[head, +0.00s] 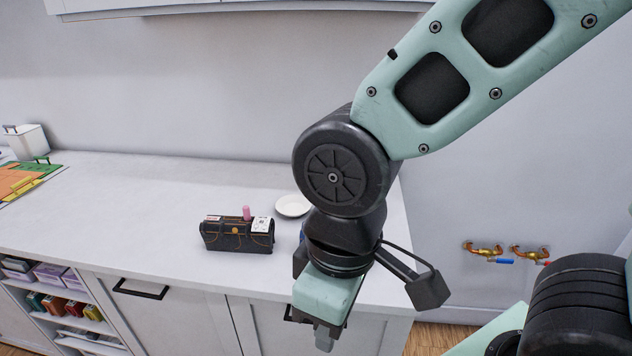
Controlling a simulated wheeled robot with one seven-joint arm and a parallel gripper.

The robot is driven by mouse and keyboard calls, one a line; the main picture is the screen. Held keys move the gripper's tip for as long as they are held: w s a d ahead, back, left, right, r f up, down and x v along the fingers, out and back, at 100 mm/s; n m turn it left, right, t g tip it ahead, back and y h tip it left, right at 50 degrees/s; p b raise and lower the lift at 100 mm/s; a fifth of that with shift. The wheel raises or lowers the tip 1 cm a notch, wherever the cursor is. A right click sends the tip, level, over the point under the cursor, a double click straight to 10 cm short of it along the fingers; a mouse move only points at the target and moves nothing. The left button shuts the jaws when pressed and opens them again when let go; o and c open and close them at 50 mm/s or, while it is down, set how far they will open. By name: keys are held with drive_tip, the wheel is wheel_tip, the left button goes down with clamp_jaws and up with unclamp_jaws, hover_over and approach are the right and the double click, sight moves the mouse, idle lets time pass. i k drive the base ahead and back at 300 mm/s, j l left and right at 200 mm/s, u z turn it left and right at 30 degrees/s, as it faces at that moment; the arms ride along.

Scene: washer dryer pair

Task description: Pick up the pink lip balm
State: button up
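The pink lip balm (246,213) is small and upright. It sticks up from the top of a black tool bag or organizer (236,236) on the white counter. My gripper (324,340) hangs at the counter's front edge, to the right of the bag and nearer to me. It is apart from the lip balm. I cannot tell from this angle whether its fingers are apart, and I see nothing held in it.
A white plate (292,206) lies right of the bag, close to my arm. A white bin (27,141) and colored boards (22,180) are at the far left. The counter (130,210) is clear left of the bag. Brass taps (484,250) are on the right wall.

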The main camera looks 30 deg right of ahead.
sight(246, 208)
drive_tip(key=i+j, duration=0.25)
drive_tip(key=j, duration=0.15)
drive_tip(key=i+j, duration=0.25)
drive_tip(key=j, duration=0.15)
drive_tip(key=i+j, duration=0.25)
drive_tip(key=j, duration=0.1)
